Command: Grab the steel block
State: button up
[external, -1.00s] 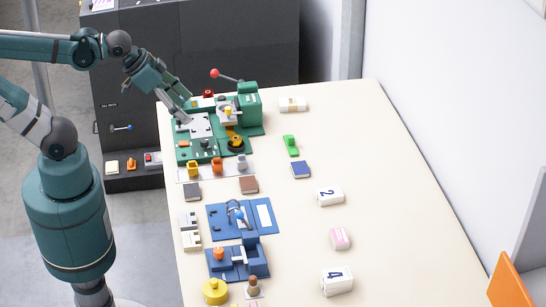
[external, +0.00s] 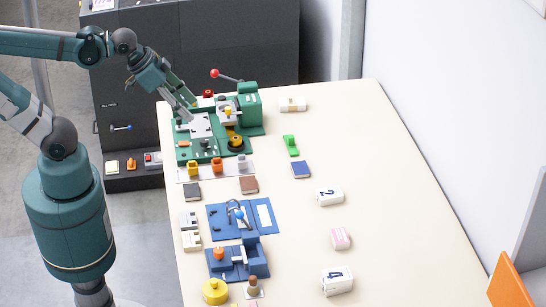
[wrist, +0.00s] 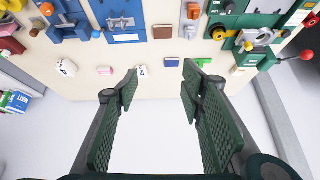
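A small grey, steel-looking block (external: 242,161) stands at the right end of a pale strip, beside an orange block (external: 217,165) and a yellow block (external: 193,168). I take it as the steel block, though other grey pieces are around. It also seems to show as a grey piece in the wrist view (wrist: 190,31), near the top. My gripper (external: 190,113) is above the green fixture, beyond and to the left of the grey block, apart from it. In the wrist view my gripper's fingers (wrist: 160,82) are spread wide with nothing between them.
The green fixture (external: 184,154) with a red-knobbed lever (external: 214,73) stands at the far left of the table. Numbered white blocks (external: 329,196) stand mid-table. The table's right side (external: 400,190) is clear.

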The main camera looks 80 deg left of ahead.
jog(key=shift+w+a+f+m+g, duration=0.65)
jog(key=shift+w+m, duration=0.55)
jog(key=shift+w, duration=0.55)
jog(key=m+g+h+b, duration=0.2)
jog(key=m+g+h, duration=0.35)
jog(key=m, duration=0.95)
send_near(242, 155)
jog(key=shift+s+d+f+y, duration=0.1)
jog(key=shift+d+f+y, duration=0.15)
jog(key=shift+d+f, duration=0.25)
jog(key=shift+s+d+f+y, duration=0.1)
jog(key=shift+d+f+y, duration=0.15)
jog(key=shift+f, duration=0.45)
jog(key=shift+x, duration=1.3)
jog(key=shift+b+x, duration=0.45)
jog(key=shift+x, duration=2.15)
jog(key=shift+w, duration=0.1)
